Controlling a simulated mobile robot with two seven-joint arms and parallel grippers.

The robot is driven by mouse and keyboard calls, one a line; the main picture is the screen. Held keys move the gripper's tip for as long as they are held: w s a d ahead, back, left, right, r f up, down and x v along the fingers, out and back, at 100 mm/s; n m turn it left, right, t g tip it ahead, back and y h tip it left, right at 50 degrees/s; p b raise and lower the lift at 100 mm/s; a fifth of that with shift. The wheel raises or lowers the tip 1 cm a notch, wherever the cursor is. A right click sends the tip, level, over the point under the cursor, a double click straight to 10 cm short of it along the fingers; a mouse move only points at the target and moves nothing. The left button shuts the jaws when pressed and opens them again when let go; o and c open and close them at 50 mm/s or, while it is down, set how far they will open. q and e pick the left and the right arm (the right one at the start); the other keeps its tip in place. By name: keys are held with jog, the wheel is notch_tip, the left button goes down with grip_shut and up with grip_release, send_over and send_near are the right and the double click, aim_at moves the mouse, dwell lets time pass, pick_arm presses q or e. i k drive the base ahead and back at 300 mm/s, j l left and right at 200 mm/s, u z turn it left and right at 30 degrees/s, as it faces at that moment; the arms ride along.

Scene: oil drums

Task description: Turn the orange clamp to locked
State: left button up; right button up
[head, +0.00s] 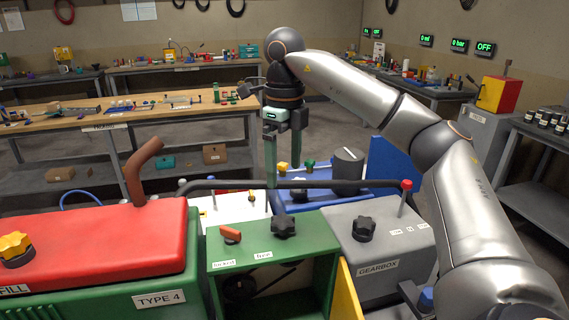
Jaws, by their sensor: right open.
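The orange clamp (230,234) is a small lever on top of the green box (325,238). Below it on the box are a "locked" label (223,264) at left and a "free" label (263,254) at right. The lever lies slanted; I cannot tell which label it is set to. My right gripper (282,183) is open, fingers down and empty, above and behind the box, up and to the right of the clamp. One fingertip overlaps the dark bar in the picture; I cannot tell whether they touch. My left gripper is not in view.
A black knob (283,225) stands right of the clamp. A dark horizontal bar (340,184) crosses behind the box. A red-topped machine (110,238) with a brown pipe (138,175) is at left. A grey gearbox (385,245) with a black knob stands at right.

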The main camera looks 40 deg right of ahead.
aim_at(232, 236)
jog(key=k, duration=1)
